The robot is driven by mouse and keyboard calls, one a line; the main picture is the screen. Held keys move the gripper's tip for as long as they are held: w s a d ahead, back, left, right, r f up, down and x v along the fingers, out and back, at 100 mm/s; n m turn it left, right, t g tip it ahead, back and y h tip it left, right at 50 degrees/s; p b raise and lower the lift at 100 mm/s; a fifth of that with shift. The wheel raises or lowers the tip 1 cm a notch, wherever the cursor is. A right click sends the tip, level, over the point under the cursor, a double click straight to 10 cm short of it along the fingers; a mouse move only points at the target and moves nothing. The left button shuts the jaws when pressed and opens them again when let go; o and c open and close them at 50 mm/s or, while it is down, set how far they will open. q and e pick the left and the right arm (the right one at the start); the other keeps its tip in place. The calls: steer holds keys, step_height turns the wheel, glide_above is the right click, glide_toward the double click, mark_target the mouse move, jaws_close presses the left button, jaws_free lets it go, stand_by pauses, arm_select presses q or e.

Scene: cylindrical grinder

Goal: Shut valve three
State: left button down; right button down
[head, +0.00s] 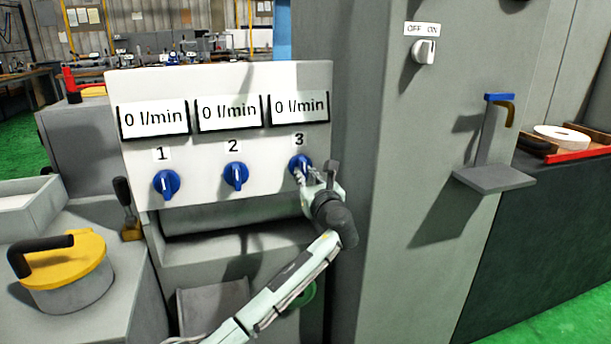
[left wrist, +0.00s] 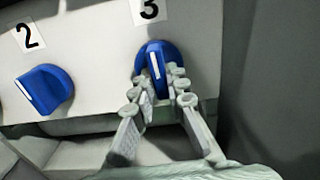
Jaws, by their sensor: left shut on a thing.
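Valve three is a blue knob (head: 299,163) under the label 3 on the white panel, below a display reading 0 l/min (head: 299,108). In the left wrist view the knob (left wrist: 155,56) has a white mark that points nearly straight up, tilted slightly. My left gripper (head: 311,176) is at this knob from below. In the left wrist view its fingers (left wrist: 158,88) sit on both sides of the knob's grip bar, shut on it. My right gripper is not in view.
Knob 1 (head: 166,184) and knob 2 (head: 236,176) sit to the left, both under displays reading 0 l/min. A grey column with an OFF/ON switch (head: 424,51) stands to the right. A yellow-topped pot (head: 66,268) stands at lower left.

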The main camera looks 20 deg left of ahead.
arm_select(q)
steer(key=shift+f+m, duration=0.15)
steer(key=shift+m, duration=0.15)
stand_by(0.4)
steer(key=c, duration=1.5)
jaws_free()
steer(key=shift+c, duration=0.2)
steer(key=shift+s+d, duration=0.1)
steer(key=v, duration=1.1)
steer(key=shift+s+d, duration=0.25)
steer(key=shift+s, duration=0.05)
